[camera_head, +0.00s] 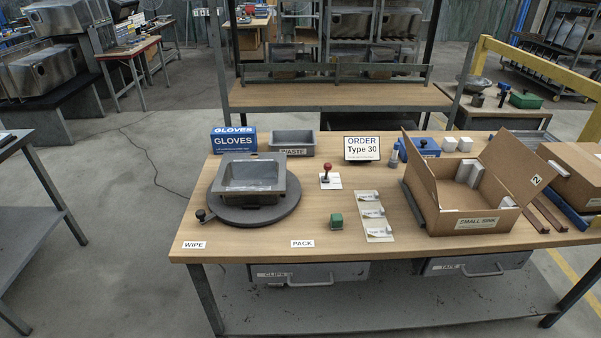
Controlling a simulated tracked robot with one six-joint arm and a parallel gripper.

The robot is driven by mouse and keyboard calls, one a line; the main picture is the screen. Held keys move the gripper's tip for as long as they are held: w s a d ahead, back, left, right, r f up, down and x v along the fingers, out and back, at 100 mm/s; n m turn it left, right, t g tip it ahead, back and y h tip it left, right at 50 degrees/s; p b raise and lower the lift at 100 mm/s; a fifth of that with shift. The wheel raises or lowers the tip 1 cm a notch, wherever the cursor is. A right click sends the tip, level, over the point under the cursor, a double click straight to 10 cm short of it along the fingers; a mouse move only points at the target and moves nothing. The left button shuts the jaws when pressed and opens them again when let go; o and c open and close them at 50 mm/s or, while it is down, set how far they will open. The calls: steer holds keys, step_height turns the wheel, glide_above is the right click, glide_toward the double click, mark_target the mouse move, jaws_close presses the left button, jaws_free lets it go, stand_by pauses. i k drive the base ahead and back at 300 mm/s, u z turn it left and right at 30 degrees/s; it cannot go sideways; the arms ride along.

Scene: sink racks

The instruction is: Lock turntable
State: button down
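The turntable (228,217) is a dark round disc on the left part of the wooden workbench. A grey rectangular sink (252,174) sits on top of it. A small black knob (201,215) shows at the disc's left front edge; I cannot tell whether it is engaged. A red ball-topped lever (327,168) stands upright on a white plate to the right of the turntable. My gripper does not show in this view.
Behind the turntable are a blue gloves box (233,141) and a grey waste bin (292,144). A green block (336,221) and a label strip (374,216) lie right of it. An open cardboard box (475,220) fills the right side.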

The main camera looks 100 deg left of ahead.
mark_target(328, 167)
steer(key=u, duration=4.15)
steer(key=i, duration=1.3)
